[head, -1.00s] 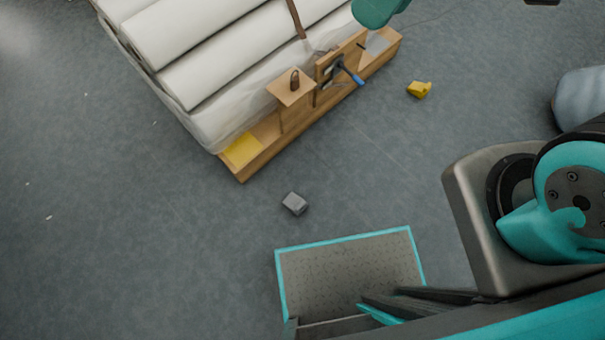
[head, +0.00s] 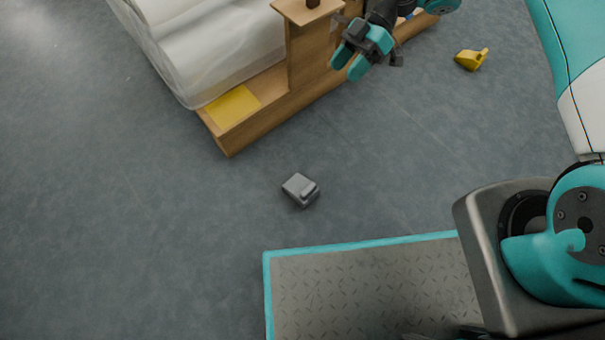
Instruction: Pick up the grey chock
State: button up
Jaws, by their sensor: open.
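The grey chock (head: 300,190) is a small block with a raised step. It lies on the floor near the middle of the head view, between the wooden rack and the teal-edged plate of my base. My gripper (head: 347,67) is at the upper right of the chock, in front of the rack. Its two teal fingers are apart with nothing between them. It appears well above the floor and clear of the chock.
A wooden rack (head: 270,118) with white wadding rolls (head: 205,50) stands at the upper left. A yellow sheet (head: 233,106) lies in its end compartment. A yellow chock (head: 471,59) lies on the floor at the upper right. The floor around the grey chock is clear.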

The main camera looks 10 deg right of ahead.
jog(key=s+d+f+n+g+y+b, duration=0.15)
jog(key=f+b, duration=0.35)
jog(key=f, duration=0.8)
jog(key=s+d+f+n+b, duration=0.1)
jog(key=s+f+n+b, duration=0.3)
jog(key=f, duration=0.9)
jog(key=m+p, duration=0.1)
jog(key=p, duration=0.2)
send_near(311, 186)
jog(key=x, duration=0.3)
jog(key=f+x, duration=0.1)
jog(key=x, duration=0.1)
jog(key=shift+w+a, duration=0.15)
jog(key=shift+a, duration=0.15)
jog(key=shift+s+r+b+x, duration=0.1)
jog(key=shift+b+x, duration=0.1)
jog(key=shift+x, duration=0.75)
jog(key=shift+s+r+b+x, duration=0.15)
jog(key=shift+b+x, duration=0.05)
jog(key=shift+x, duration=0.75)
jog(key=shift+s+r+b+x, duration=0.1)
jog(key=shift+b+x, duration=0.1)
jog(key=shift+x, duration=0.75)
jog(key=shift+d+y, duration=0.1)
jog(key=shift+y, duration=0.15)
grip_shut()
